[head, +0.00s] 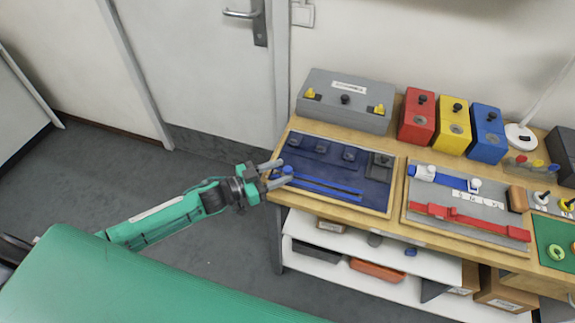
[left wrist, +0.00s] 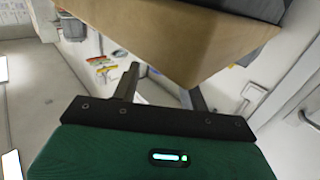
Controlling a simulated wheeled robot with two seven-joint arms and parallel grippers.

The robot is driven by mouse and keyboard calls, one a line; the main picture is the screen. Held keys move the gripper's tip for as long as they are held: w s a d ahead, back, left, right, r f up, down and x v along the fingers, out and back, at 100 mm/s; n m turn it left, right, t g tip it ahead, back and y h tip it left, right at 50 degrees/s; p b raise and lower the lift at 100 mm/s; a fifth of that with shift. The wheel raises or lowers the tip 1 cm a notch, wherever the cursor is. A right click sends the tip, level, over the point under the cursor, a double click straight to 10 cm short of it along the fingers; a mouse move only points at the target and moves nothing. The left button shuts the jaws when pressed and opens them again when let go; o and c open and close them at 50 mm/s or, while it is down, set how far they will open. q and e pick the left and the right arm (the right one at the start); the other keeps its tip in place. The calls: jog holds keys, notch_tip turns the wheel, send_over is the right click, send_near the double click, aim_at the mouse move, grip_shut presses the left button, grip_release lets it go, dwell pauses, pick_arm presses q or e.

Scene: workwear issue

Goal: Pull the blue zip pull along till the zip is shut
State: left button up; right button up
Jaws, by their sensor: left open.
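The blue zip pull (head: 288,169) is at the left end of the zip, on a navy panel (head: 340,149) at the table's left end. Two bright blue zip strips (head: 325,184) run from there to the right along the panel's front part. My left gripper (head: 283,173) is open at the table's left edge, its fingertips close to the pull. I cannot tell whether they touch it. In the left wrist view the open fingers (left wrist: 164,82) show with nothing held between them; the pull does not show there. My right gripper is not in view.
The wooden table edge (left wrist: 190,50) is close to the left fingers. A grey box (head: 345,103) stands behind the panel, with red, yellow and blue blocks (head: 452,126) to its right. A grey board (head: 465,210) with a red strap lies right of the panel.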

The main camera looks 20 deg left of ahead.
aim_at(284, 171)
pick_arm(q)
jog(key=shift+x, duration=1.5)
grip_shut()
jog(key=d, duration=0.6)
jog(key=d+p, duration=0.1)
jog(key=d, duration=1.2)
jog(key=shift+s, duration=0.35)
jog(key=shift+c, duration=0.8)
grip_release()
jog(key=shift+d, duration=0.1)
jog(key=shift+o, duration=0.8)
jog(key=shift+d, duration=0.1)
